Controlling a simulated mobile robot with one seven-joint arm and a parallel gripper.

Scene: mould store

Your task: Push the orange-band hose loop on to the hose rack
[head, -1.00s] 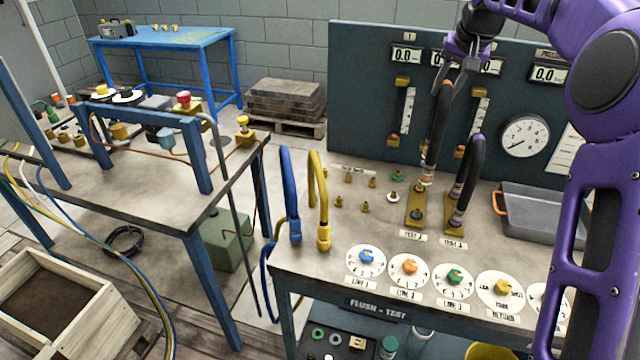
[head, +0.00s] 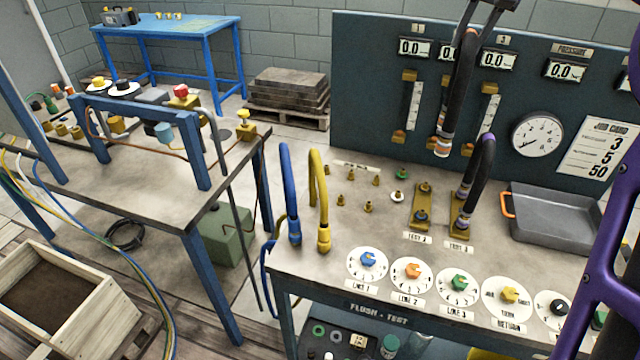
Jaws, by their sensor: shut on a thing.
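My gripper (head: 490,6) is at the top edge of the head view, only partly in frame, shut on the black hose loop (head: 461,85) with an orange band. The loop hangs down, its banded end fittings (head: 443,143) in the air in front of the dark panel, above the bench. Below it, the left brass test plate (head: 421,205) shows bare fittings. A second black hose loop with a purple band (head: 482,165) stands on the right brass plate (head: 460,218). I cannot make out which thing is the hose rack.
A blue hose (head: 288,190) and a yellow hose (head: 320,205) stand at the bench's left edge. A grey tray (head: 548,228) lies at the right. Small brass fittings (head: 352,185) stand mid-bench. The left workbench (head: 160,200) carries a blue frame (head: 150,108).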

